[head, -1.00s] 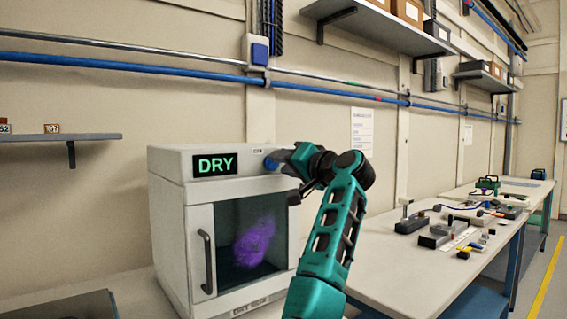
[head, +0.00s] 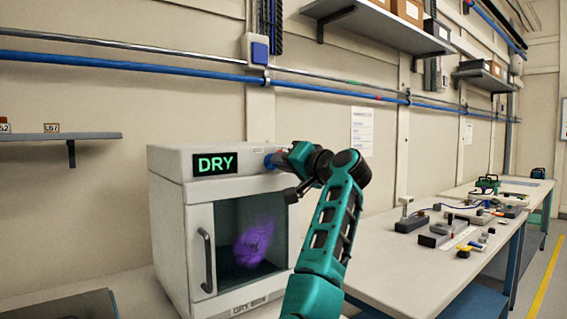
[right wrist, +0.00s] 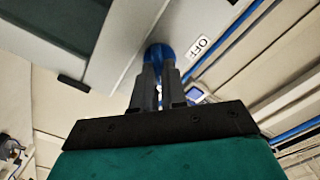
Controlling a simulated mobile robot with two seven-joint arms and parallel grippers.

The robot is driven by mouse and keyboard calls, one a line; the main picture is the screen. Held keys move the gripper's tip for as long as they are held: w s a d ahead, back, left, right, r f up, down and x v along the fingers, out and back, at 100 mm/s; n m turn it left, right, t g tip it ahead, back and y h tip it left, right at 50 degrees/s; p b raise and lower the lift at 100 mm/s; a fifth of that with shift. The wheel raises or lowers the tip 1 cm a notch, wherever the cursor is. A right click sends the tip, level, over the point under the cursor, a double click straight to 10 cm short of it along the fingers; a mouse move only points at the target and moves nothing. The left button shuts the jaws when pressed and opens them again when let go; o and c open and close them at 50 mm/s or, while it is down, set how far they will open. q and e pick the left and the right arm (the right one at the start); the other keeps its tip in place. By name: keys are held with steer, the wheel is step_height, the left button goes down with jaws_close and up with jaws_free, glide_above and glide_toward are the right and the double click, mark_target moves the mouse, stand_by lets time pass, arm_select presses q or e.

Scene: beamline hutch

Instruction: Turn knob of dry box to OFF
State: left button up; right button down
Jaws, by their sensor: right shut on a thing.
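The dry box (head: 172,225) is a white cabinet with a dark window, a black door handle and a lit green "DRY" sign. Its blue knob (head: 268,161) is at the upper right of its front, partly hidden by my right gripper (head: 279,160). In the right wrist view the knob (right wrist: 158,53) sits between the fingertips of my right gripper (right wrist: 159,72), which is shut on it. An "OFF" label (right wrist: 201,46) is just right of the knob there. The knob's pointer mark cannot be made out. My left gripper is not in view.
A long bench (head: 385,270) at the right holds several small tools and parts. A wall shelf (head: 385,30) with boxes hangs above, and another shelf (head: 75,137) is at the left. A blue pipe (head: 150,72) runs along the wall behind the dry box.

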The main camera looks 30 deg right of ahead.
stand_by(0.3)
arm_select(q)
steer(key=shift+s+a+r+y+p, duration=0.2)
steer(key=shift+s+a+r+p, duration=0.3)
steer(key=shift+p, duration=1)
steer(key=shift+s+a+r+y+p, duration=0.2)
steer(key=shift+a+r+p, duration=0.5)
steer(key=shift+p, duration=0.75)
arm_select(e)
steer(key=shift+a+n, duration=0.2)
steer(key=shift+n, duration=4.3)
steer(key=shift+a+n, duration=0.2)
steer(key=shift+n, duration=4.3)
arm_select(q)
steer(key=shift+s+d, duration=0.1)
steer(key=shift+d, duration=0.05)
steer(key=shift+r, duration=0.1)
arm_select(e)
steer(key=c, duration=1.2)
jaws_free()
steer(key=shift+s, duration=0.2)
